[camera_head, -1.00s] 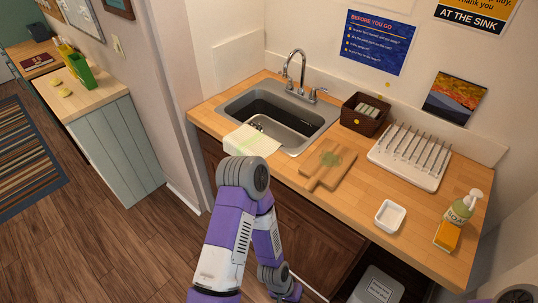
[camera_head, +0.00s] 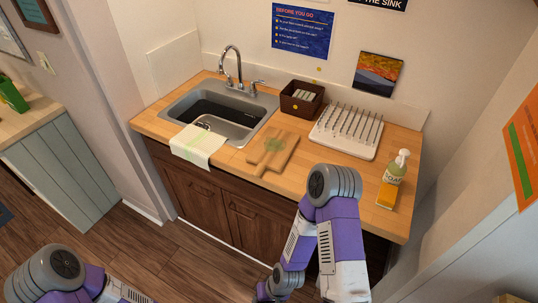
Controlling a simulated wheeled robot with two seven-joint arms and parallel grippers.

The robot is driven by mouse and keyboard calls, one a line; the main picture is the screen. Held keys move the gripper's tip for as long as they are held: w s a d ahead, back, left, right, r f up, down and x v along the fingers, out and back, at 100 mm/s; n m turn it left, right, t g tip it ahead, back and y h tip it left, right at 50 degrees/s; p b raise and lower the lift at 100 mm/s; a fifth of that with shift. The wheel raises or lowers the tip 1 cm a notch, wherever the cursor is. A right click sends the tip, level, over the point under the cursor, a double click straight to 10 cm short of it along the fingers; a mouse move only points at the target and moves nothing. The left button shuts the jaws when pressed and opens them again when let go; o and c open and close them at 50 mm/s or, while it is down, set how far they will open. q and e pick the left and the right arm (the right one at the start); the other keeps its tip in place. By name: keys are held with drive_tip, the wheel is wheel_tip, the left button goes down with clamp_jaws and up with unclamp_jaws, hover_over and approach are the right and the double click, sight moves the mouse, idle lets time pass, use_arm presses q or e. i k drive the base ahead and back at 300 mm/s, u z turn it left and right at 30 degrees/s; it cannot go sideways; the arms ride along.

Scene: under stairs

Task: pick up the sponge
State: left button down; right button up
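An orange-yellow block that looks like the sponge (camera_head: 386,196) stands on the right end of the wooden counter, just in front of the soap bottle (camera_head: 397,167). Nothing holds it. My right arm rises in the middle of the view, its upper joint left of the sponge and overlapping the counter's front edge. My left arm is low at the left, over the floor. Neither gripper's fingers show.
The counter (camera_head: 288,185) holds a sink (camera_head: 266,108) with a cloth (camera_head: 197,146), a cutting board (camera_head: 273,151), a brown basket (camera_head: 302,98) and a white drying rack (camera_head: 348,134). A wall closes the right side. Floor is open at lower left.

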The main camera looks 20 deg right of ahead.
sight(387, 196)
drive_tip(key=k, duration=0.55)
drive_tip(key=z, duration=1)
drive_tip(key=i, duration=0.95)
drive_tip(key=u, duration=0.95)
drive_tip(key=k, duration=1.05)
drive_tip(key=z, duration=0.5)
